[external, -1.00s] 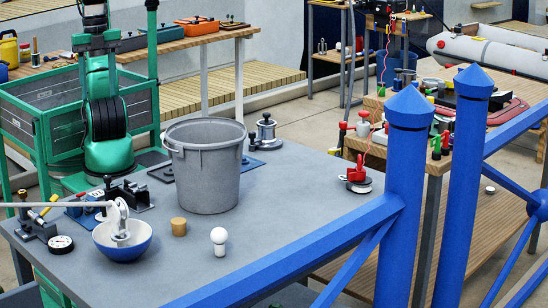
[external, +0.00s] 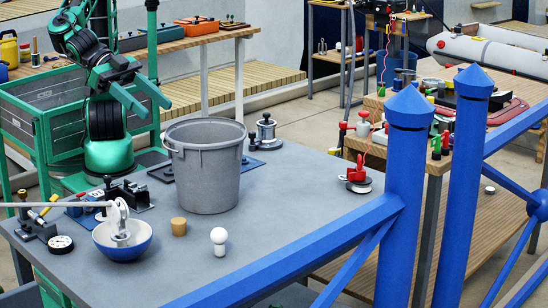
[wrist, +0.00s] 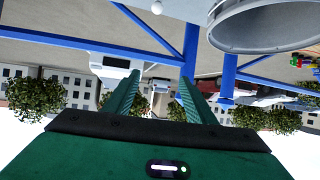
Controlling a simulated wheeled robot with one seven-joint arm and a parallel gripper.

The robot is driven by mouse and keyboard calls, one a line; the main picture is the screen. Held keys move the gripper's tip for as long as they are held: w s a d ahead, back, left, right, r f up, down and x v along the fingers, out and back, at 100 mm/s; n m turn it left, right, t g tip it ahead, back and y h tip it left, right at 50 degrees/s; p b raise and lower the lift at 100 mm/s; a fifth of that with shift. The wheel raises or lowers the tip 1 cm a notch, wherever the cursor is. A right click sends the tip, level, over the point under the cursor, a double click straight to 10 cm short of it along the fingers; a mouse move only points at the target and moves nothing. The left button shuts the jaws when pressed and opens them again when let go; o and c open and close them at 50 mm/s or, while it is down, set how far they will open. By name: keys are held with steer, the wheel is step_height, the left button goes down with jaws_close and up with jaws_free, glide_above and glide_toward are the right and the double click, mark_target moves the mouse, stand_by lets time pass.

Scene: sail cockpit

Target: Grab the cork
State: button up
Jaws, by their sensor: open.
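The cork (external: 179,226) is a small tan cylinder standing upright on the grey table (external: 270,215) in the external view. It is in front of the grey bucket and left of a white bulb-shaped thing. My gripper (external: 154,108) is open and empty, with two green fingers apart. I cannot make out the cork in the wrist view.
A tall grey bucket (external: 204,168) stands behind the cork. The white bulb-shaped thing (external: 219,241) stands close to its right. A blue and white bowl (external: 124,247) is to its left. Blue railing (external: 290,258) runs along the table's front right.

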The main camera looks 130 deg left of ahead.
glide_toward(176, 220)
steer(key=x, duration=0.3)
steer(key=shift+w+f, duration=0.1)
steer(key=shift+w, duration=0.1)
steer(key=shift+x, duration=3.8)
steer(key=c, duration=1.1)
